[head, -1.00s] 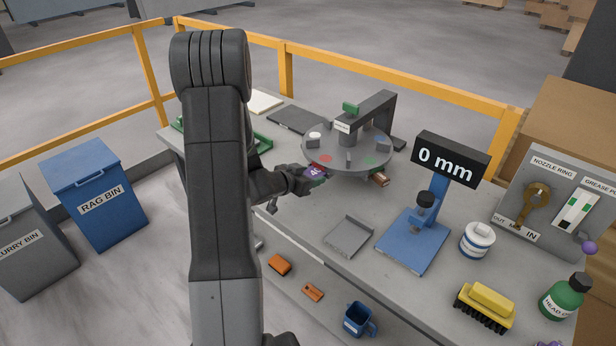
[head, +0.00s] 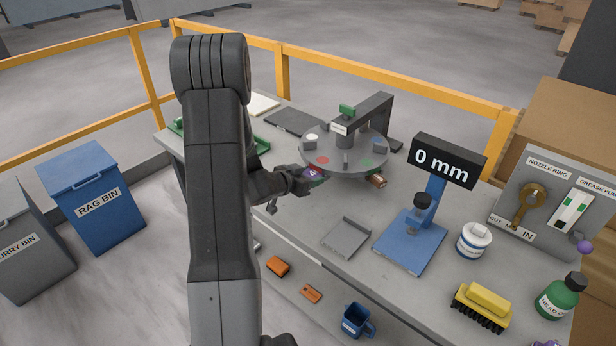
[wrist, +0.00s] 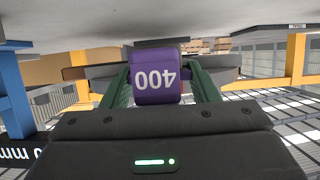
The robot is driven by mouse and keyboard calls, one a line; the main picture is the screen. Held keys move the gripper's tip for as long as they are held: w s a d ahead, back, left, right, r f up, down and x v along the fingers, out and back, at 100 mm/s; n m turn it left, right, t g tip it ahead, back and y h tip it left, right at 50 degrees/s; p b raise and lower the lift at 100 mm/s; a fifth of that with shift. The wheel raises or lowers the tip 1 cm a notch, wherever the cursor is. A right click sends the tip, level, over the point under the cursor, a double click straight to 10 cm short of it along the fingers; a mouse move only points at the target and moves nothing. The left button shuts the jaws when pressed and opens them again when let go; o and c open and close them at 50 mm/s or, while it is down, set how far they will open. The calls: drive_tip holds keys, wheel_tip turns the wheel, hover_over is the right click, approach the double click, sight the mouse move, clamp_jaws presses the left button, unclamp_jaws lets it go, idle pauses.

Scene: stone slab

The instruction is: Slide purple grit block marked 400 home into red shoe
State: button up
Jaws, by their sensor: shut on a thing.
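The purple grit block marked 400 (wrist: 155,78) is between the green fingers of my gripper (wrist: 160,88) in the wrist view, its number upside down. In the head view my gripper (head: 308,178) is at the front left rim of the round grey turntable (head: 345,168), with the purple block (head: 312,173) at its tip. The shoe is not clear in the wrist view.
A grey arm (head: 365,112) spans the turntable. An orange-brown block (head: 377,181) shows at its right rim. A grey tray (head: 346,235), a blue gauge stand (head: 412,240) reading 0 mm and a white jar (head: 474,240) stand in front and right. Bare bench lies left of the tray.

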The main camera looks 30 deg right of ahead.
drive_tip(key=shift+w+d+r, duration=0.1)
drive_tip(key=shift+d+r, duration=0.05)
drive_tip(key=o, duration=1.3)
drive_tip(key=shift+w, duration=0.15)
drive_tip(key=shift+c, duration=0.2)
drive_tip(key=shift+s, duration=0.2)
